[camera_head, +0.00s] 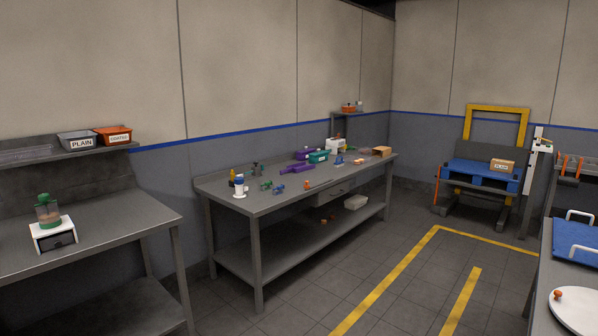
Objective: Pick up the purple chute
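A purple, elongated piece that looks like the chute (297,168) lies on the long grey workbench (262,205) across the room, near the middle of its top. Neither of my grippers shows in the head view.
Small green, blue and orange items lie on the bench front, with a white-and-blue container (239,187) at left. A nearer bench (110,245) stands left. A table with a white plate (577,311) is at right. Floor with yellow lines (385,285) is open between.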

